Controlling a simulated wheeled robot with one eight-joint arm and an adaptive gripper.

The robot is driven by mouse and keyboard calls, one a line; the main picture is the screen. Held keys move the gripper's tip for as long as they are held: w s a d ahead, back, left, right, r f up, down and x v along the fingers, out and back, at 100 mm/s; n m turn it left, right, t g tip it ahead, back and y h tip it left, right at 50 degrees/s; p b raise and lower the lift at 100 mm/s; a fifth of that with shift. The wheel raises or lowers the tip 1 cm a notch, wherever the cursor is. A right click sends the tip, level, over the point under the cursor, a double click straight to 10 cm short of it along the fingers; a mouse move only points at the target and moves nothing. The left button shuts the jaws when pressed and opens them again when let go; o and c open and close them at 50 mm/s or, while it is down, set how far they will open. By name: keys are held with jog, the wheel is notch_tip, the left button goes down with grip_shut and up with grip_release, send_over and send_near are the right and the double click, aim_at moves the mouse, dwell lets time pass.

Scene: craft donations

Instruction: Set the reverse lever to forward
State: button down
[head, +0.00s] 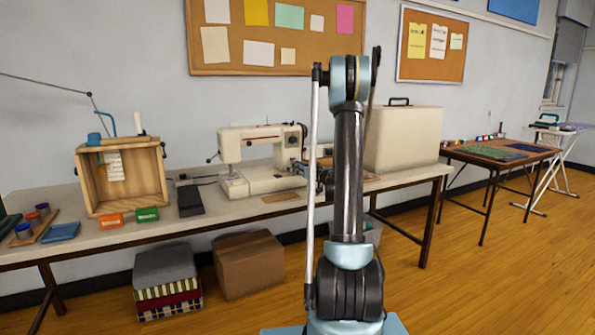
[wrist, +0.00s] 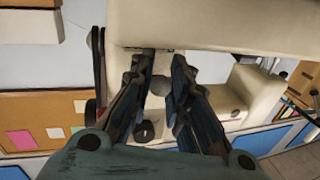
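A cream sewing machine (head: 245,180) stands on the long table, left of my raised arm in the head view. My arm hides part of its right side. In the wrist view its cream body (wrist: 225,25) fills the top, with the room upside down. My gripper (wrist: 165,65) is open there, fingers pointing at the machine. A round grey knob (wrist: 161,86) shows in the gap between the fingers, with no clear contact. A dark dial (wrist: 145,131) lies lower. I cannot tell for sure which part is the reverse lever or how it is set.
A wooden box (head: 123,177) stands left of the machine, with a black foot pedal (head: 190,200) between. A large beige case (head: 402,140) stands close on the right, behind my arm. Cardboard (head: 247,265) and fabric boxes sit under the table.

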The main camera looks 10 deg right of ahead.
jog(key=shift+r, duration=0.15)
jog(key=g, duration=0.1)
jog(key=r+g+h, duration=0.2)
jog(key=shift+s+m+g, duration=0.25)
jog(key=shift+m+g, duration=0.15)
jog(key=shift+w+r+g+h, duration=0.1)
jog(key=shift+r+g+h, duration=0.55)
jog(key=shift+g, duration=0.45)
jog(key=shift+w+r+m+g+h, duration=0.2)
jog(key=shift+r+m+g+h, duration=0.4)
jog(key=shift+g, duration=0.6)
jog(key=shift+r, duration=0.1)
jog(key=c, duration=1.5)
grip_release()
